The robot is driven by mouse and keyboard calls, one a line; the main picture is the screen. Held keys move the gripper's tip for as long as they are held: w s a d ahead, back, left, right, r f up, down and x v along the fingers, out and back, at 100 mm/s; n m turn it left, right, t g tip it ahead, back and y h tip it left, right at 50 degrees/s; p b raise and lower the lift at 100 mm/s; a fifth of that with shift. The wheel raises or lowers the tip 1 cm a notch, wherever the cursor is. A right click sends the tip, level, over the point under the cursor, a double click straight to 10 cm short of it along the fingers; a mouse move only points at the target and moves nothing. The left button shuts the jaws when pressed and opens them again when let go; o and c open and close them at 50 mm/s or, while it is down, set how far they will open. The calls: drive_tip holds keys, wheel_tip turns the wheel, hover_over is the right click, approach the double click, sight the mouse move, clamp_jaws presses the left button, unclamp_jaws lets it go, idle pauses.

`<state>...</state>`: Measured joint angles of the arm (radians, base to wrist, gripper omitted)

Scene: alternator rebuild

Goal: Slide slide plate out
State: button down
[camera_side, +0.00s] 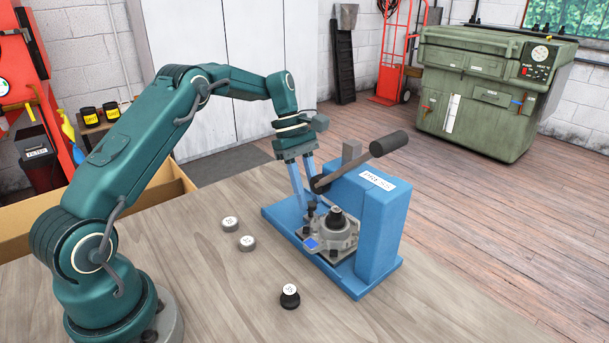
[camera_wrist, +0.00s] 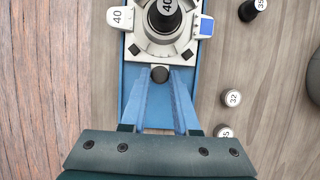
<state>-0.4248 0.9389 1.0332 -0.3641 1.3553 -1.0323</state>
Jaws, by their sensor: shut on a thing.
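The slide plate (camera_wrist: 188,57) is a light grey square plate on the blue base of the press (camera_side: 365,215). A dark round knob (camera_wrist: 160,74) stands at the plate's near edge in the wrist view. My gripper (camera_wrist: 161,82) points down with its two blue fingers closed on this knob. In the side view my gripper (camera_side: 306,201) is at the left of the press, and the fingertips are partly hidden among small dark parts.
The press lever (camera_side: 388,143) sticks out above the press. The table left of the press base is mostly clear.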

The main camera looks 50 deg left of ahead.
drive_tip(key=shift+a, duration=2.6)
drive_tip(key=c, duration=0.7)
unclamp_jaws()
drive_tip(key=shift+o, duration=0.2)
